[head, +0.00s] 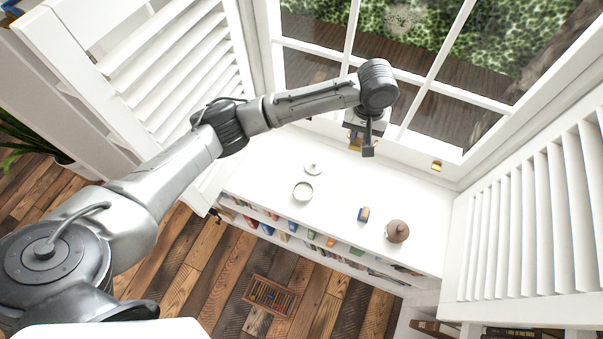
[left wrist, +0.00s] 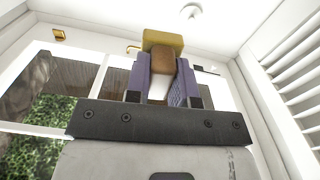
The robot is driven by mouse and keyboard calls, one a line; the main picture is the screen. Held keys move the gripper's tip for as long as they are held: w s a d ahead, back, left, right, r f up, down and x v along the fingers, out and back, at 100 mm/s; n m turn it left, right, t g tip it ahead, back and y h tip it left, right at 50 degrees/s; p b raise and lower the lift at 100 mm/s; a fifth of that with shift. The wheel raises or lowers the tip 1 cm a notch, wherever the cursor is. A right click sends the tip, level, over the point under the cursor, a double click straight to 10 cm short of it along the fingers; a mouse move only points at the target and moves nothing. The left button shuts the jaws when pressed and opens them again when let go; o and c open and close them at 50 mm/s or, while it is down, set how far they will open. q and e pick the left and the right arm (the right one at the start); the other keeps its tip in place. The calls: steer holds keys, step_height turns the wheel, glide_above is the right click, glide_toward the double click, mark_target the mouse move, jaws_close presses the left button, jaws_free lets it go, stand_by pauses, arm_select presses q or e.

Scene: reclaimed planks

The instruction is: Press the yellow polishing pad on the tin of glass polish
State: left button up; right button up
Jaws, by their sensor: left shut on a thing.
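My left gripper (head: 366,140) is in front of the window, above the white sill top. It is shut on the yellow polishing pad (head: 355,143). In the left wrist view the pad (left wrist: 164,38) shows as a yellow slab with a brown block (left wrist: 162,64) between the two fingers (left wrist: 162,82). A round, pale open tin (head: 303,198), which looks like the glass polish, stands on the white top, left of and nearer than the gripper. The pad and tin are apart. My right gripper is not in view.
A pale round lid-like disc (head: 313,168) lies behind the tin. A small blue and orange object (head: 363,214) and a brown round pot (head: 397,232) stand to the right. Louvred shutters (head: 535,215) flank the window. The white top between these is clear.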

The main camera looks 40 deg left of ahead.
arm_select(q)
steer(key=s+a+f+n, duration=0.2)
steer(key=a+f, duration=0.1)
steer(key=f, duration=0.7)
steer(key=s+a+f+n+b, duration=0.1)
steer(key=s+a+f+n, duration=0.2)
steer(key=f, duration=0.8)
steer(key=s+a+f+n+b, duration=0.1)
steer(key=s+a+f+n, duration=0.2)
steer(key=f, duration=0.7)
steer(key=shift+s+a+f, duration=0.15)
steer(key=shift+a+f, duration=0.05)
steer(key=shift+a, duration=0.25)
steer(key=shift+s+a+f, duration=0.1)
steer(key=shift+a+f, duration=0.1)
steer(key=shift+a, duration=0.25)
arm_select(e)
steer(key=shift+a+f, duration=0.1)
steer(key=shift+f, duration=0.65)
arm_select(q)
steer(key=shift+d+p, duration=0.1)
steer(key=shift+p, duration=1.1)
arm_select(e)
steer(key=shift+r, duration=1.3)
arm_select(q)
steer(key=shift+f+b, duration=0.65)
steer(key=shift+f, duration=0.6)
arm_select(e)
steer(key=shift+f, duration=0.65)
